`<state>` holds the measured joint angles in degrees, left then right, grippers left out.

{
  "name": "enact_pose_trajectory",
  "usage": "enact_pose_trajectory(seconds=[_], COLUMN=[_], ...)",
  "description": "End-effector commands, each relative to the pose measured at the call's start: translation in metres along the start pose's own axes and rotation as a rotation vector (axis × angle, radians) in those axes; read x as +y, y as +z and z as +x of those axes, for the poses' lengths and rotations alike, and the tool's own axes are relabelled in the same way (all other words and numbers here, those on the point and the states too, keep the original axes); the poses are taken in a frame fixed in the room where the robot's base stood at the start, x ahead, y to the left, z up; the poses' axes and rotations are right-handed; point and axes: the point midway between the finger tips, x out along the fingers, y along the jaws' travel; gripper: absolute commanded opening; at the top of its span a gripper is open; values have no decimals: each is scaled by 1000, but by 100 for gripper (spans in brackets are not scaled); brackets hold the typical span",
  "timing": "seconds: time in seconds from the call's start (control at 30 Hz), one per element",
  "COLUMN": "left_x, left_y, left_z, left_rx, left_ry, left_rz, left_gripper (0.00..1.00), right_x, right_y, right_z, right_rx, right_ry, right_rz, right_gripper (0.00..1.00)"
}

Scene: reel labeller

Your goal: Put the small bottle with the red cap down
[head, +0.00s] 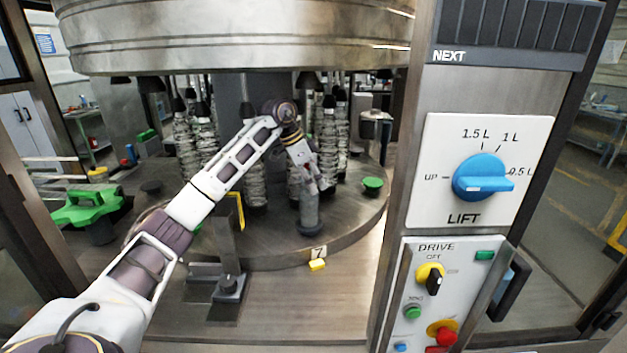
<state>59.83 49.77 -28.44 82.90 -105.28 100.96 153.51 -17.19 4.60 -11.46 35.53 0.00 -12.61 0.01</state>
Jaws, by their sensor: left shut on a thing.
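My left arm comes in from the lower left and bends down over the round machine table. My left gripper (317,184) points down there and is shut on the small bottle. The gripper hides most of the bottle, and I cannot make out its red cap. A grey upright cylinder (309,215) stands on the round table (275,240) just below the fingers. I cannot tell whether it is part of the bottle or a holder. My right gripper is not in view.
Several wrapped columns (188,150) hang behind my arm under a big metal drum (235,35). A green knob (372,185) and a yellow tag (317,264) are near the table's edge. A panel with a blue lift dial (480,178) stands at right.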

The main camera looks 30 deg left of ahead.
Motion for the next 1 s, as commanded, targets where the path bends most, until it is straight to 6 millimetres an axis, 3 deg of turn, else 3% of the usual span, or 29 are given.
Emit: enact_pose_trajectory(seconds=[0.13, 0.17, 0.3, 1.0], left_x=[0, 0, 0, -4], left_y=[0, 1, 1, 2], left_z=[1, 2, 2, -10], left_rx=[2, 0, 0, -1], left_ry=[-1, 0, 0, 0], left_rz=[0, 0, 0, 1], left_gripper=[0, 58, 76, 77], right_x=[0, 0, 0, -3], right_y=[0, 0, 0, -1], right_z=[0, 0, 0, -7], right_rx=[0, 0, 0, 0], right_ry=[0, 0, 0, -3], right_rz=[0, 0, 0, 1], right_gripper=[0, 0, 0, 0])
